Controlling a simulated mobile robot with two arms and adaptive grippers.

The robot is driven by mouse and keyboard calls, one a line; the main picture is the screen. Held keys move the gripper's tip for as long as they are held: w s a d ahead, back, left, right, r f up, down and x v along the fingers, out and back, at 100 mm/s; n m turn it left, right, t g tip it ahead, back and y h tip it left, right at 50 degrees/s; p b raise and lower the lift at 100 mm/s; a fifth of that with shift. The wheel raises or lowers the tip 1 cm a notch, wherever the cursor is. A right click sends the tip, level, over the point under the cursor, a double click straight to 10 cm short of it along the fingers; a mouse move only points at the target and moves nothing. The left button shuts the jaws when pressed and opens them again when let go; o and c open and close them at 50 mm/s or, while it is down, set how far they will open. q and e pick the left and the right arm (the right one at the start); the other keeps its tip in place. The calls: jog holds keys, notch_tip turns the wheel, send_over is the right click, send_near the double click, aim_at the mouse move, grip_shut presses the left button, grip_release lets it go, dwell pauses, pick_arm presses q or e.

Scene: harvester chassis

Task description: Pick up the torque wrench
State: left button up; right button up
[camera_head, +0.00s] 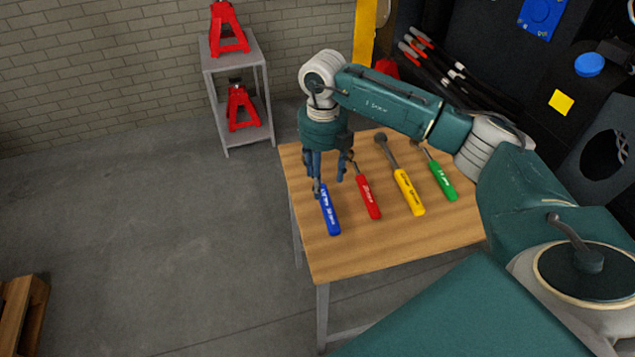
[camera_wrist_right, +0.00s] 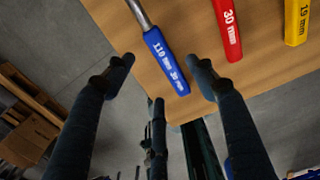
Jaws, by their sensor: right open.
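Several long-handled tools lie side by side on the wooden table (camera_head: 300,160). From the left they are a blue-handled tool (camera_head: 330,212), a red-handled tool (camera_head: 368,198), a yellow-handled tool (camera_head: 408,192) and a green-handled tool (camera_head: 442,182). I cannot tell for sure which one is the torque wrench. My right gripper (camera_head: 328,178) points down, open and empty, over the head end of the blue-handled tool and partly hides it. In the right wrist view the blue handle (camera_wrist_right: 166,60) shows between and beyond the open fingertips (camera_wrist_right: 161,68). My left gripper is out of view.
The red handle (camera_wrist_right: 228,30) and yellow handle (camera_wrist_right: 297,22) lie to the right of the blue one. A grey shelf (camera_head: 234,60) with red jack stands is behind the table. Dark machinery (camera_head: 560,60) stands at the right. A wooden pallet (camera_head: 18,310) is at lower left; the floor between is clear.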

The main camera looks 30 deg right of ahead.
aim_at(323, 199)
notch_tip(323, 199, down, 2)
jog(key=shift+s+f, duration=0.15)
jog(key=shift+f, duration=0.3)
jog(key=shift+f+p, duration=0.35)
jog(key=shift+p, duration=0.05)
notch_tip(323, 199, down, 4)
jog(key=shift+s+r+p, duration=0.1)
jog(key=shift+r+p, duration=0.1)
jog(key=shift+p, duration=0.4)
jog(key=shift+f, duration=0.5)
jog(key=c, duration=0.8)
grip_shut()
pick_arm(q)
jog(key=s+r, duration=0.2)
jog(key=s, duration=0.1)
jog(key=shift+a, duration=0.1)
